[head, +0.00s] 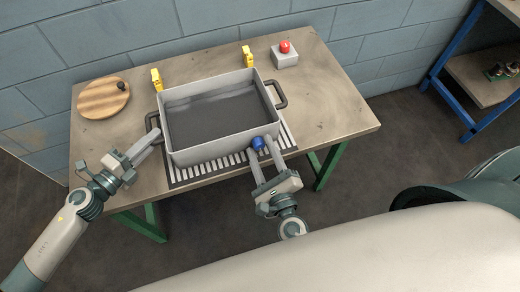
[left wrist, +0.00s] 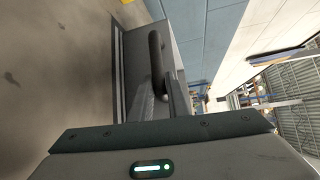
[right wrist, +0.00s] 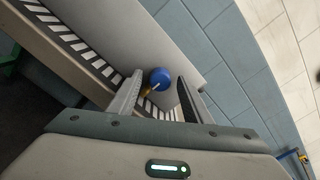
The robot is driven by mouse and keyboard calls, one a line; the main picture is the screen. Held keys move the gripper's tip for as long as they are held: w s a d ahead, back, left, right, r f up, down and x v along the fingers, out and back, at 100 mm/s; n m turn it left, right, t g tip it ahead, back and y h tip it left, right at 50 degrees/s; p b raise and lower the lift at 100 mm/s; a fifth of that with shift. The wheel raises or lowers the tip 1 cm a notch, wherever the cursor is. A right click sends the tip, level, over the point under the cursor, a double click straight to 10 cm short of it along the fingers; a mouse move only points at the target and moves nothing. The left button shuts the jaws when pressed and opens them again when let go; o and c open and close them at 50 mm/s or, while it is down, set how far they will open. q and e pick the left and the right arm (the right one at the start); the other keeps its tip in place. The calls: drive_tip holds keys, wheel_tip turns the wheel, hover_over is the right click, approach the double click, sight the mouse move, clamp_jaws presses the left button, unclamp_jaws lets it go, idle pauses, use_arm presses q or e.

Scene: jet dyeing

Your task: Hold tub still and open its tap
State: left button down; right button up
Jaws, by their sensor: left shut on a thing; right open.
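The grey tub (head: 180,97) stands on a striped grate (head: 184,174) on the table, with dark contents inside. It has a dark handle at each side. My left gripper (head: 157,136) is shut on the tub's left handle (left wrist: 155,52), seen between its fingers in the left wrist view. The blue tap knob (head: 257,142) is low on the tub's near wall, toward the right. My right gripper (head: 262,154) is open, with its fingers on either side of the knob. In the right wrist view the knob (right wrist: 160,77) lies between the fingertips, with a bit of yellow under it.
Two yellow clamps (head: 156,79) (head: 247,56) stand behind the tub. A round wooden board (head: 103,98) with a dark knob lies at the left. A red button on a grey box (head: 285,59) is at the back right. The table's right part is clear.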

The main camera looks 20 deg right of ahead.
drive_tip(key=c, duration=1.1)
drive_tip(key=shift+n, duration=0.3)
drive_tip(key=n, duration=0.8)
drive_tip(key=shift+n, duration=0.4)
drive_tip(key=n, duration=0.4)
drive_tip(key=shift+n, duration=2.3)
